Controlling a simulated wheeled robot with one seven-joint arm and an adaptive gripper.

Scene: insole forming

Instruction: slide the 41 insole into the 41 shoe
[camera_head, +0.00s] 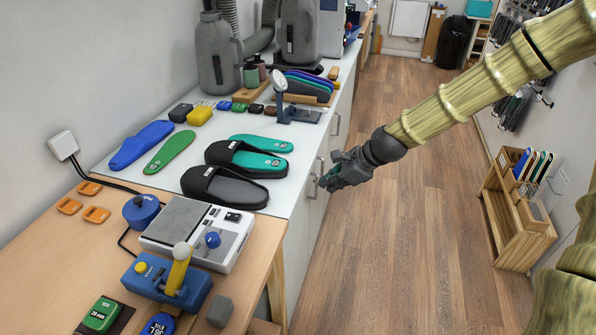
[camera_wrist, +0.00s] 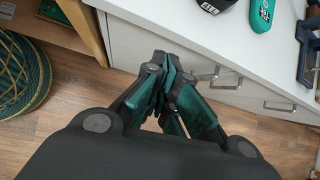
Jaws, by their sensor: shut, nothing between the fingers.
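Two black slide shoes lie on the white worktop in the head view. The farther shoe (camera_head: 222,151) has a teal footbed or insole (camera_head: 258,163) showing in it; the nearer shoe (camera_head: 222,187) looks dark inside. A loose teal insole (camera_head: 262,144) lies just beyond them. A blue insole (camera_head: 142,145) and a green insole (camera_head: 169,151) lie to their left. My gripper (camera_head: 330,181) is shut and empty, beside the worktop's right edge. Its teal-padded fingertips (camera_wrist: 165,66) meet in the wrist view.
A grey-and-white machine (camera_head: 200,232) and a blue press with a yellow lever (camera_head: 166,280) stand on the nearer wooden table. A gauge stand (camera_head: 281,97) and rack of insoles (camera_head: 305,87) stand farther back. The wooden floor (camera_head: 400,200) to the right is open.

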